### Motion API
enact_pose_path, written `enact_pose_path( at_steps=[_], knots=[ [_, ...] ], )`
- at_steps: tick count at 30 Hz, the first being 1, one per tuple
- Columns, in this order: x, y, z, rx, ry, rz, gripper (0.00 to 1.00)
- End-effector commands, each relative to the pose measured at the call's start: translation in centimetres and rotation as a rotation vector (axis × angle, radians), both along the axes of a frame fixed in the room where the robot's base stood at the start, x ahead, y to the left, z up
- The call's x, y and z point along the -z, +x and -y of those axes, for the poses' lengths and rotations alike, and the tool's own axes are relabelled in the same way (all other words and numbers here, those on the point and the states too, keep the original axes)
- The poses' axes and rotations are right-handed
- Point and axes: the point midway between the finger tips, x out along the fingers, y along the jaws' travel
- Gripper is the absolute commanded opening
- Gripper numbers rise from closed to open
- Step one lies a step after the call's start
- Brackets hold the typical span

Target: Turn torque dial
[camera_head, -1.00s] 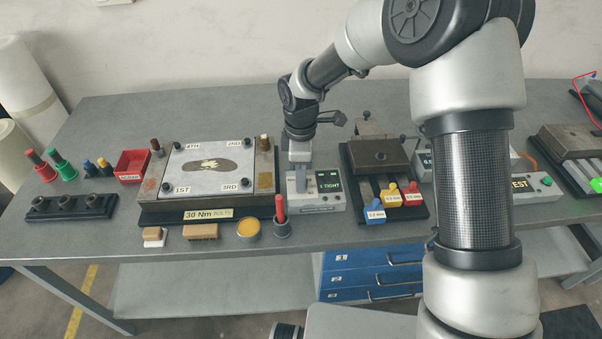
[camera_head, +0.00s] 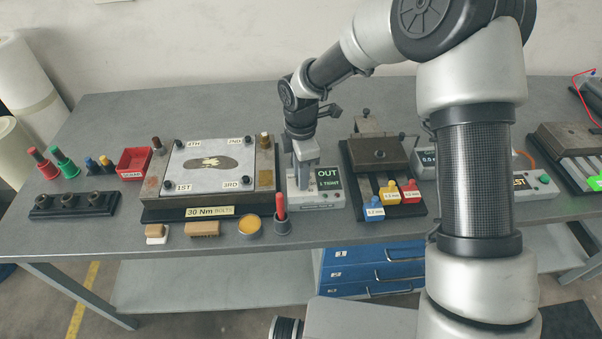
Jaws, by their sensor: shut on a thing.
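A small grey box (camera_head: 328,202) stands on the bench with a dark display (camera_head: 328,179) that reads "OUT" and "1 TIGHT" in green. My gripper (camera_head: 303,187) points down onto the left part of this box, beside the display. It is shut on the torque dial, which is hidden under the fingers. The dial's setting cannot be read. To the left, a press plate (camera_head: 208,163) with corners marked 1ST to 4TH carries a "30 Nm" label (camera_head: 209,212) on its front.
A dark fixture with blue, yellow and red tabs (camera_head: 389,190) is close on the right. A yellow tin (camera_head: 249,227) and brushes lie at the front edge.

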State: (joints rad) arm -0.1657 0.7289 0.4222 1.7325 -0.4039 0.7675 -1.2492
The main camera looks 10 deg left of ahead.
Motion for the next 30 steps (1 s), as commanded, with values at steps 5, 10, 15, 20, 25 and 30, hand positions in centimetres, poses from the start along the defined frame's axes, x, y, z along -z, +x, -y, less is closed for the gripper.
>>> enact_pose_path(
  at_steps=[5, 10, 15, 20, 25, 30],
  knots=[
    [-0.1, 0.1, -0.1, -0.002, 0.002, 0.004, 0.35],
    [-0.1, 0.1, 0.0, -0.001, 0.001, 0.002, 0.43],
    [-0.1, 0.0, 0.0, 0.000, 0.000, 0.001, 0.43],
    [-1.3, 0.1, 0.0, 0.001, 0.002, 0.004, 0.43],
    [-4.8, 0.2, 0.0, 0.001, 0.002, 0.007, 0.43],
    [-9.1, 0.2, 0.0, 0.001, 0.002, 0.006, 0.43]
  ],
)
